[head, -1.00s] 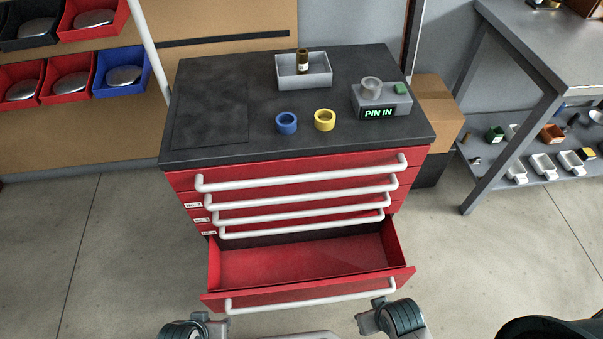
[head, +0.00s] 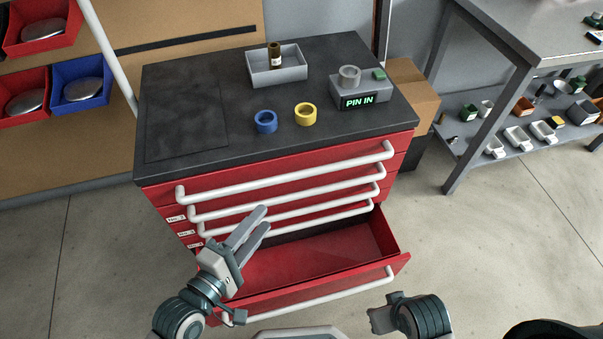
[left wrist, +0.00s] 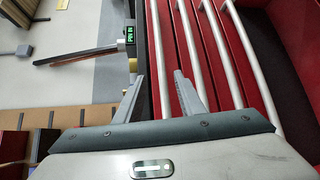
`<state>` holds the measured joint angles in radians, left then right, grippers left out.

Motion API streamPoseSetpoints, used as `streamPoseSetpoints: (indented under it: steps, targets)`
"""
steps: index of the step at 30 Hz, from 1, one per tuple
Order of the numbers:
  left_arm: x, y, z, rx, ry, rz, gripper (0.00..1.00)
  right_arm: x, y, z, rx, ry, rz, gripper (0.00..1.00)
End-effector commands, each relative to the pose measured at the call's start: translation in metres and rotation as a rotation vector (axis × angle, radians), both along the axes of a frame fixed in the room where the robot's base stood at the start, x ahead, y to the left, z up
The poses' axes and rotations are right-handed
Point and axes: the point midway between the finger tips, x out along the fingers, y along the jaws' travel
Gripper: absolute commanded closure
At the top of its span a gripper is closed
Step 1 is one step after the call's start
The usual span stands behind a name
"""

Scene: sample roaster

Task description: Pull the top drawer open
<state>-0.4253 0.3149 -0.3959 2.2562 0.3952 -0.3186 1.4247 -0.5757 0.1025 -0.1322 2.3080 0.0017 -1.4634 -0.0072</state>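The red cabinet has a dark top. Its top drawer (head: 300,172) is shut, with a long white bar handle (head: 285,175) across its front. In the left wrist view the cabinet looks turned on its side, and the leftmost white bar (left wrist: 157,50) appears between my fingers. My left gripper (head: 265,219) is open and empty, in front of the left part of the cabinet, lower in the picture than the top handle. Its spread fingers also show in the left wrist view (left wrist: 160,85). No contact with a handle is visible. My right gripper is not in view.
The bottom drawer (head: 398,262) stands pulled out and looks empty. The drawers between are shut, with similar handles. On top are a grey tray (head: 262,74) with a bottle, a blue ring (head: 266,122), a yellow ring (head: 305,114) and a PIN IN device (head: 358,100).

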Motion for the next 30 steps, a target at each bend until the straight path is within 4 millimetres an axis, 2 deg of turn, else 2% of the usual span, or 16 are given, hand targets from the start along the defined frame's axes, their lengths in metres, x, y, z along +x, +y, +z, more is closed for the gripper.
streamPoseSetpoints:
  steps: [14,20,30]
  targets:
    - [0.006,-0.004,-0.002,0.003,-0.001,0.001,0.64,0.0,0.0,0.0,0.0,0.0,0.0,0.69]
    - [0.024,-0.015,-0.004,0.004,-0.003,0.001,0.64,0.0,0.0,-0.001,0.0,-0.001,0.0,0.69]
    - [0.072,-0.048,-0.012,0.006,-0.002,0.0,0.64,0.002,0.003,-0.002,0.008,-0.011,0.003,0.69]
